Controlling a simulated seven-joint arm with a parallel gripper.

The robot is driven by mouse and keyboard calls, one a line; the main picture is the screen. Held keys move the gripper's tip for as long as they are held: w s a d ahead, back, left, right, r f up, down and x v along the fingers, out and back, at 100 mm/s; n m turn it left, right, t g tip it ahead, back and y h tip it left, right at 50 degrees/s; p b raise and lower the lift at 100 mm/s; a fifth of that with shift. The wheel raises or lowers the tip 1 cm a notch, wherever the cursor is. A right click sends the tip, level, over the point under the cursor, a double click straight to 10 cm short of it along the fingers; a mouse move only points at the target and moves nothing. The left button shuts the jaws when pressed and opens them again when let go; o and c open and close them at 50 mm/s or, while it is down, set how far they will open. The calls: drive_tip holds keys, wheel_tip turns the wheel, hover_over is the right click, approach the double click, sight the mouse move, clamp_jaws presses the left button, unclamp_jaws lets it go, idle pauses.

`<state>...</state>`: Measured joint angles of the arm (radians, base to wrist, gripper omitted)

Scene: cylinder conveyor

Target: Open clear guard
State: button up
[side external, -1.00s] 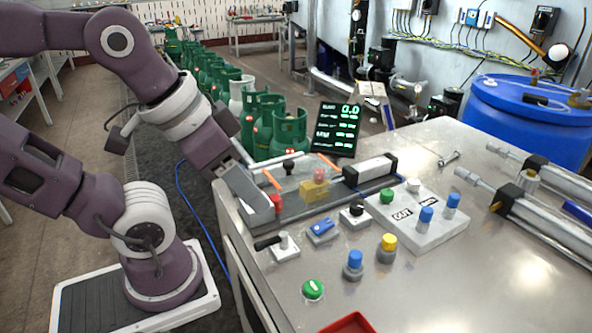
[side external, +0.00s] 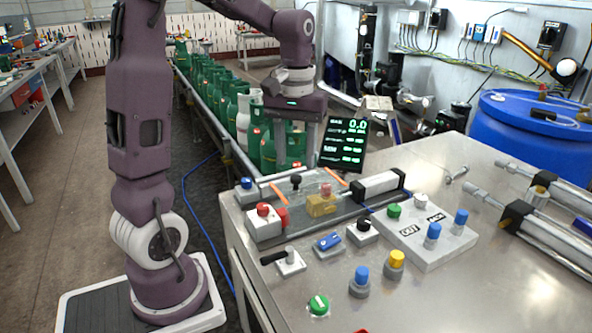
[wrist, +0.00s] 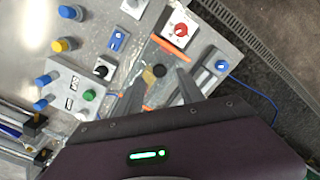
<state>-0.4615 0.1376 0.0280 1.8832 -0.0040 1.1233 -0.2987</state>
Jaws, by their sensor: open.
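The clear guard (side external: 278,193) is a low see-through cover with orange edge strips, near the table's far left corner. It appears to lie down over the yellow block (side external: 320,206); its exact outline is hard to see. A black knob (side external: 296,181) stands at its far side. My gripper (side external: 295,165) points down just above this knob, fingers apart on either side, apparently not touching it. The jaws are empty.
A red button box (side external: 263,225) and a blue button box (side external: 246,190) stand left of the guard. A cylinder actuator (side external: 378,186) lies to its right. Switches and a white button panel (side external: 440,240) stand nearer. Green gas bottles (side external: 268,145) line the conveyor behind.

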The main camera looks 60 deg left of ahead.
sight(296, 176)
wheel_tip(296, 176, down, 4)
clamp_jaws()
idle(0.3)
idle(1.3)
